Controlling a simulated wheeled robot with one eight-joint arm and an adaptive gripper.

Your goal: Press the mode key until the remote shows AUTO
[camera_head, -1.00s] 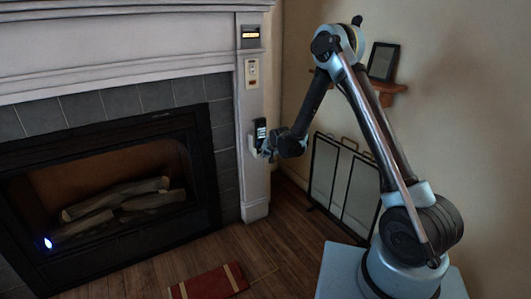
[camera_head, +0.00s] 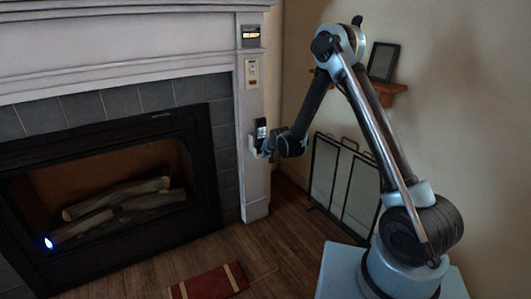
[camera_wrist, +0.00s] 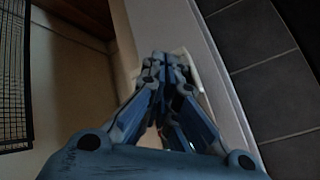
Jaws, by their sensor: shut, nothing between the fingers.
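The remote (camera_head: 261,127) is a small dark handset, upright in a pale holder on the white pilaster right of the fireplace. Its face is too small to read. My gripper (camera_head: 266,151) is at the lower part of the remote, close to the holder; I cannot tell whether it touches. In the wrist view my gripper (camera_wrist: 166,62) is shut and empty, its fingertips together in front of the pale holder (camera_wrist: 190,66). The remote is hidden behind the fingers there.
A wall display (camera_head: 250,35) with amber light and a switch plate (camera_head: 252,72) are above the remote. The fireplace with logs (camera_head: 120,203) is to the left. A dark fire screen (camera_head: 344,183) stands right of the pilaster.

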